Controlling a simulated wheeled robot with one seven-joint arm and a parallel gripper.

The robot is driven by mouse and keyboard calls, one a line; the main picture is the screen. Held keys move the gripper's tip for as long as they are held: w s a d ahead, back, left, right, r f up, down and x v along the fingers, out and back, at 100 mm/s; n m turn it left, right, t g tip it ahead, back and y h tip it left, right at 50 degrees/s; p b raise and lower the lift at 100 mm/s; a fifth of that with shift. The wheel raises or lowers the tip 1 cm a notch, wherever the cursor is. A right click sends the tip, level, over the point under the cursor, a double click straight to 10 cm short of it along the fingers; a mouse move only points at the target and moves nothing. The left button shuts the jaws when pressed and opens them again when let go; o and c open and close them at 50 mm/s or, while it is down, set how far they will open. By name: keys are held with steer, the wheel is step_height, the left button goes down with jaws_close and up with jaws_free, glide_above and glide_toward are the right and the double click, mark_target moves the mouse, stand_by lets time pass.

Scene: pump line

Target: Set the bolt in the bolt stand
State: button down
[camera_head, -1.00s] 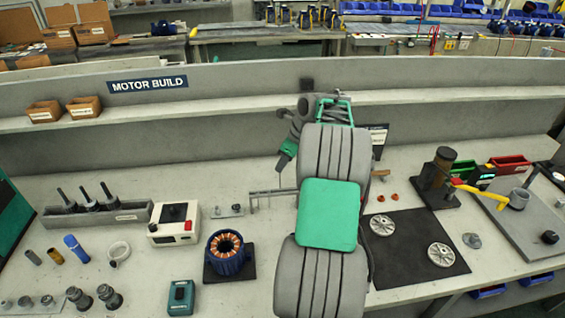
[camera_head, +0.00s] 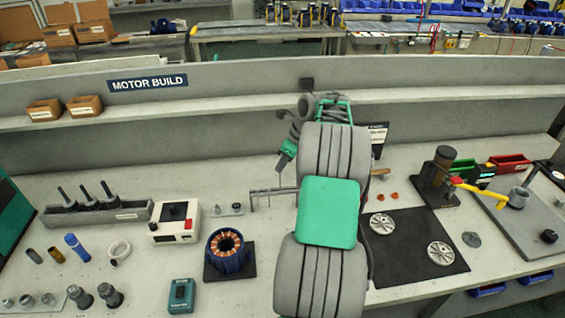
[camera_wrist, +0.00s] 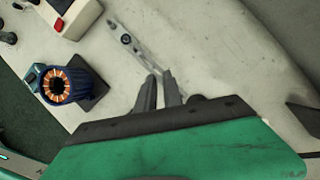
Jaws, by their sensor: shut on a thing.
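My gripper (camera_wrist: 161,77) shows in the wrist view with its two dark fingers close together, pointing away over the pale bench. It is shut on the bolt, which is thin and hardly shows between the fingertips. A narrow light metal plate with a small dark round piece (camera_wrist: 125,39) lies just beyond the fingertips and looks like the bolt stand. In the head view a small plate (camera_head: 228,210) lies right of the white tester box. My arm hides part of the bench in the head view, and I cannot make out the bolt there.
A blue motor stator with copper windings (camera_head: 227,250) stands on a dark base near the plate, also in the wrist view (camera_wrist: 58,86). A white box with a red button (camera_head: 173,221) is to its left. A black mat (camera_head: 420,225) with metal discs lies right of my arm.

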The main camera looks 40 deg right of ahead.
mark_target(282, 190)
steer(key=shift+f, duration=0.35)
stand_by(0.6)
steer(key=shift+f+b, duration=0.95)
steer(key=shift+f, duration=3.15)
steer(key=shift+f, duration=0.1)
steer(key=c, duration=1.2)
jaws_free()
steer(key=shift+o, duration=0.2)
step_height(282, 190, up, 6)
steer(key=p, duration=0.6)
